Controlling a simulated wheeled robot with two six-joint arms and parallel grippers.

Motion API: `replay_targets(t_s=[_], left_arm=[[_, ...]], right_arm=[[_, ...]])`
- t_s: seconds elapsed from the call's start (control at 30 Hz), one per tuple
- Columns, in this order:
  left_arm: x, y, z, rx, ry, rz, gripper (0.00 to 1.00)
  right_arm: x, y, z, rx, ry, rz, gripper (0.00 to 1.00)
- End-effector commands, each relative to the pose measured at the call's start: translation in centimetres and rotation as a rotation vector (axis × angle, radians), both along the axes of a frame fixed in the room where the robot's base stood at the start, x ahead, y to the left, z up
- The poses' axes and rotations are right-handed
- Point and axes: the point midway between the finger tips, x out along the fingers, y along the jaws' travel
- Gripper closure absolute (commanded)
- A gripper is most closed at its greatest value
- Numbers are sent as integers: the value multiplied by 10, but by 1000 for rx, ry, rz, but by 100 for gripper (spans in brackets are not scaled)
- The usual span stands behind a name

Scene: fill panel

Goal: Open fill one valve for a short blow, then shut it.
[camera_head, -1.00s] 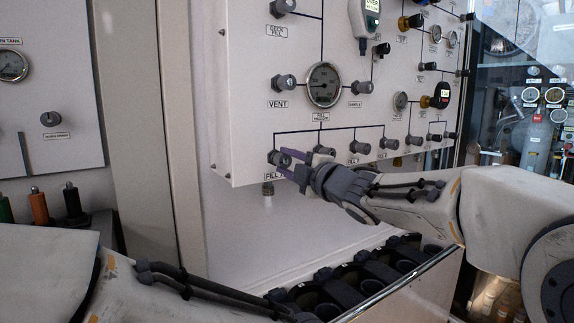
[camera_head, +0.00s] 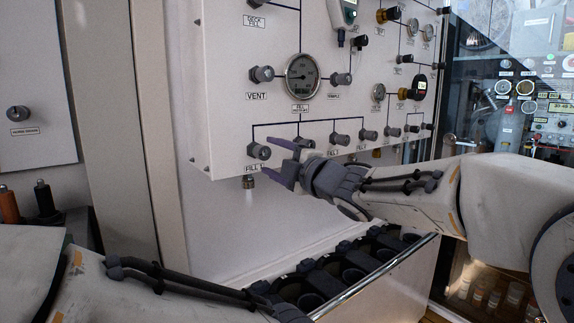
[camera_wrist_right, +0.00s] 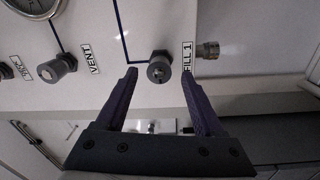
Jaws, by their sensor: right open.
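The fill one valve (camera_head: 258,150) is a dark grey knob at the lower left of the white panel, above its FILL 1 label. It also shows in the right wrist view (camera_wrist_right: 158,68), between and just beyond my fingertips. My right gripper (camera_head: 271,157) is open and empty, its purple fingers pointing at the knob with a small gap. Below the knob, a metal outlet (camera_head: 248,182) hangs under the panel, with a pale white plume (camera_head: 249,199) coming from it. My left arm crosses the lower left; its gripper is out of view.
A round gauge (camera_head: 302,76) and the vent knob (camera_head: 261,74) sit above. Several more fill knobs line the row to the right, the nearest (camera_head: 339,139) close to my right gripper. A rack (camera_head: 387,277) with dark round holders stands below the panel.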

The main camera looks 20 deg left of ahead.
Motion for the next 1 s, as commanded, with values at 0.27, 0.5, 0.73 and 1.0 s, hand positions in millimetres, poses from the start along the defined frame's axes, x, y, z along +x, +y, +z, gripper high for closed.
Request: replay_targets(t_s=[0.27,0.5,0.73,1.0], left_arm=[[0,0,0,0,0,0,23],[0,0,1,0,0,0,23],[0,0,1,0,0,0,23],[0,0,1,0,0,0,23]], right_arm=[[-34,-44,-3,-1,0,-2,30],[-46,-61,-5,-1,1,-1,30],[-47,-61,-5,-1,1,0,30],[-47,-61,-5,-1,1,0,30]])
